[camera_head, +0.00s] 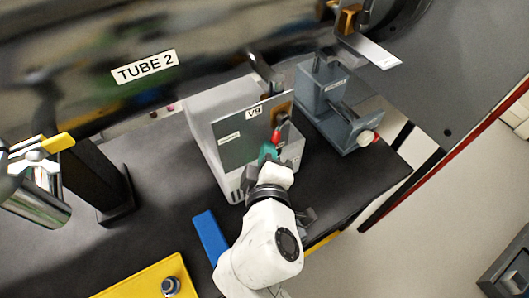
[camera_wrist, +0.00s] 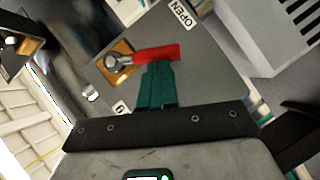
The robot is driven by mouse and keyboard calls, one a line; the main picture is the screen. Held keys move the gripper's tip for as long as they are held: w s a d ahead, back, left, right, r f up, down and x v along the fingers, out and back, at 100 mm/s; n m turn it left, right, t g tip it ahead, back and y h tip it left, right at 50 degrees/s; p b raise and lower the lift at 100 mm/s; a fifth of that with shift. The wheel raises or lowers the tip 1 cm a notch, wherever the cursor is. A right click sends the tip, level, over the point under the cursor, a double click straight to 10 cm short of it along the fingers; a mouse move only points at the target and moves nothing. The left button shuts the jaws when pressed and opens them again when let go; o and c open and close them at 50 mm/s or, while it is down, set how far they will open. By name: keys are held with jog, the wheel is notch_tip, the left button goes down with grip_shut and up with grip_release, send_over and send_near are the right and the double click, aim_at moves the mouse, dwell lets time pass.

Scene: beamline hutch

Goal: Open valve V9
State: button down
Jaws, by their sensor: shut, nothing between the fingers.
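Valve V9 is on the grey front panel (camera_head: 245,135) of a pale box, under a "V9" label (camera_head: 253,112). Its lever has a red grip (camera_head: 276,136), which also shows in the wrist view (camera_wrist: 158,52), running sideways from a round metal pivot (camera_wrist: 116,63) on a brown mount. An "OPEN" label (camera_wrist: 183,14) is beyond the grip's free end. My gripper (camera_head: 267,153) has its teal fingers shut and empty; in the wrist view the fingertips (camera_wrist: 157,70) lie right beside the red grip. I cannot tell whether they touch it.
A grey-blue clamp-like fixture (camera_head: 340,108) stands right of the valve box. A metal cylinder with a yellow handle (camera_head: 58,143) is at the left. A blue block (camera_head: 210,237) and a yellow plate (camera_head: 150,280) lie on the dark bench in front. A "TUBE 2" pipe (camera_head: 145,67) runs behind.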

jog(key=f+n+t+b, duration=0.1)
jog(key=b, duration=0.1)
jog(key=w+d+n+t+b, duration=0.1)
jog(key=n+b, duration=0.1)
jog(key=d+f+n+t+h+b, duration=0.1)
jog(key=b, duration=0.1)
jog(key=shift+w+d+f+b, duration=0.1)
jog(key=shift+w+f+b, duration=0.1)
jog(key=shift+f+b, duration=0.15)
jog(key=shift+r+n, duration=0.1)
jog(key=shift+n, duration=0.2)
